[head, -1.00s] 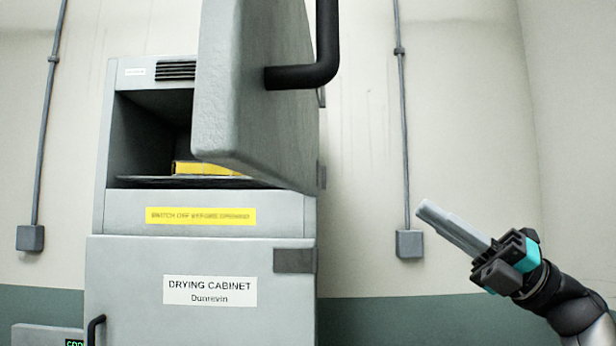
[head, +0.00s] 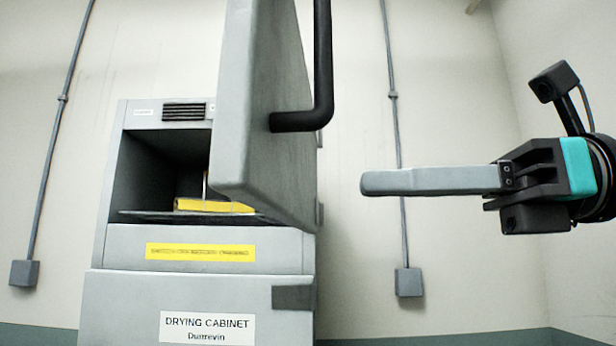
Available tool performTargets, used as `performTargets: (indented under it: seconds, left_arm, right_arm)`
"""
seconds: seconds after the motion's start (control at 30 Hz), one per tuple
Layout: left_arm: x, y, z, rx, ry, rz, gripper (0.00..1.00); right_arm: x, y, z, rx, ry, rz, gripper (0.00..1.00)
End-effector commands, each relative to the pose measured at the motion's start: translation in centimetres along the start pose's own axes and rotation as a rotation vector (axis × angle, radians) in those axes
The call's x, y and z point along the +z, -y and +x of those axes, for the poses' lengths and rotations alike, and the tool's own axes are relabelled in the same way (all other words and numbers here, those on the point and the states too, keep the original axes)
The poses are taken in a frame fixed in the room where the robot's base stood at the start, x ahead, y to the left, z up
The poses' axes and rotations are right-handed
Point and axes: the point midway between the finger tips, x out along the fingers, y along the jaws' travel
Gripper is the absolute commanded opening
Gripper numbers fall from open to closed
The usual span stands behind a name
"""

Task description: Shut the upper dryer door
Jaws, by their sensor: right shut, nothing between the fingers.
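The upper dryer door (head: 265,150) is grey and stands wide open, swung out toward me from the right side of the drying cabinet (head: 112,235). Its black bar handle (head: 322,85) is on the face turned to the right. The upper compartment (head: 150,175) is open to view at the left of the door. My right gripper (head: 368,183) is shut and empty, its long grey fingers pointing left. Its tips are to the right of the door and handle, with a gap in the picture. My left gripper is not in view.
A yellow object (head: 215,205) lies on the shelf (head: 150,215) inside the compartment. The lower cabinet door (head: 120,310) looks shut. Conduits with grey boxes (head: 408,282) run down the wall on both sides. The space between gripper and door looks clear.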

Motion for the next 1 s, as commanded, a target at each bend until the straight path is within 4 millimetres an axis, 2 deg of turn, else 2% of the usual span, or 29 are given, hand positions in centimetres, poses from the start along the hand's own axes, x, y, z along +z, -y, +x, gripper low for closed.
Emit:
performTargets:
  seconds: [0.03, 0.2, 0.4, 1.0]
  left_arm:
    - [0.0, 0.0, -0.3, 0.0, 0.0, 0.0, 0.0]
    - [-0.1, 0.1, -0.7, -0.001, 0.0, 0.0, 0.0]
    - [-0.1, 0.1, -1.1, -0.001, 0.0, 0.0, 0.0]
    - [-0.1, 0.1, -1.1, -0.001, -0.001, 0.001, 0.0]
  right_arm:
    - [0.1, -0.1, 1.2, 0.006, 0.0, -0.001, 0.0]
    - [0.1, -0.1, 4.4, 0.005, 0.001, 0.001, 0.0]
    - [0.1, 0.0, 6.5, 0.003, 0.001, 0.004, 0.0]
    - [0.0, 0.0, 7.3, -0.004, 0.002, 0.003, 0.0]
